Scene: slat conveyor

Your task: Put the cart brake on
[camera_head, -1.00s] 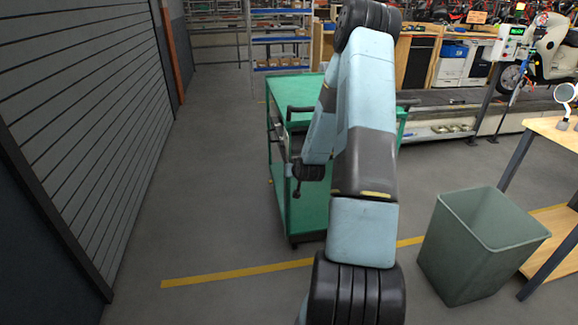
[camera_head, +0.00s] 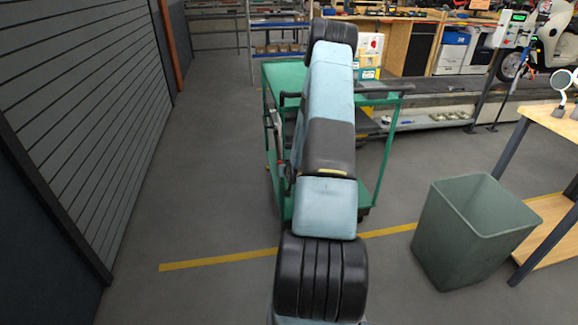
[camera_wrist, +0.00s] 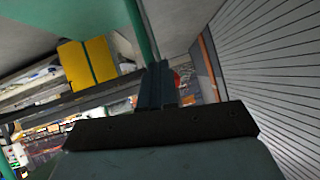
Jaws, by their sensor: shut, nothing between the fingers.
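The green cart (camera_head: 284,76) stands ahead, largely covered by my arm in the head view. Its right post and part of its lower shelf show beside the arm. I cannot make out the cart brake in either view. My gripper (camera_wrist: 157,85) is shut and empty in the wrist view. A green post (camera_wrist: 141,28), which looks like part of the cart, is just beyond the fingertips; I cannot tell if they touch it.
A grey-green bin (camera_head: 470,232) stands at the right beside a wooden workbench (camera_head: 550,122). A slatted wall (camera_head: 80,110) runs along the left. The conveyor (camera_head: 440,115) lies behind the cart. The floor between wall and cart is clear.

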